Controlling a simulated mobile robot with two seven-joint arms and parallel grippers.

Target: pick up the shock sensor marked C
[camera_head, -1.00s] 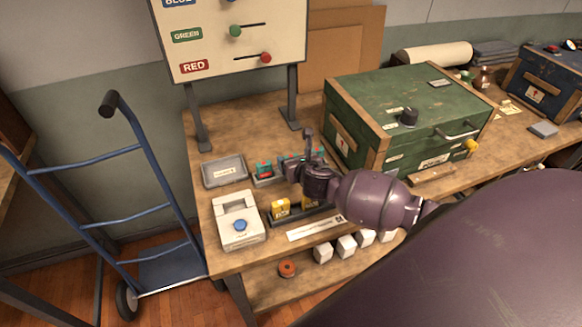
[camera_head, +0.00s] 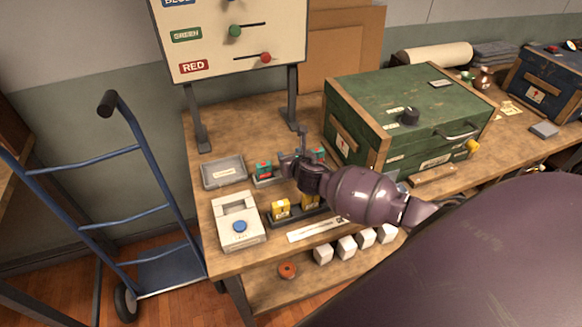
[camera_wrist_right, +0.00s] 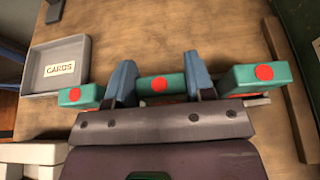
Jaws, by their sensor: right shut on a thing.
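Several teal-and-red shock sensors stand in a row; their letters are not legible, so I cannot tell which is C. In the right wrist view, my right gripper (camera_wrist_right: 160,84) has its blue fingers shut on the middle sensor (camera_wrist_right: 153,86). Another sensor (camera_wrist_right: 80,95) is left of the fingers and one (camera_wrist_right: 262,76) is right of them. In the head view, the right gripper (camera_head: 297,161) covers the middle of the row, between a left sensor (camera_head: 264,171) and a right sensor (camera_head: 319,153). I cannot tell whether the held sensor is lifted. My left gripper is not in view.
A grey CARDS tray (camera_head: 240,180) is left of the row. A black holder (camera_head: 287,220) with yellow blocks and a white box with a blue button (camera_head: 237,222) are in front. A green chest (camera_head: 400,100) is close on the right. A sign board (camera_head: 230,60) stands behind.

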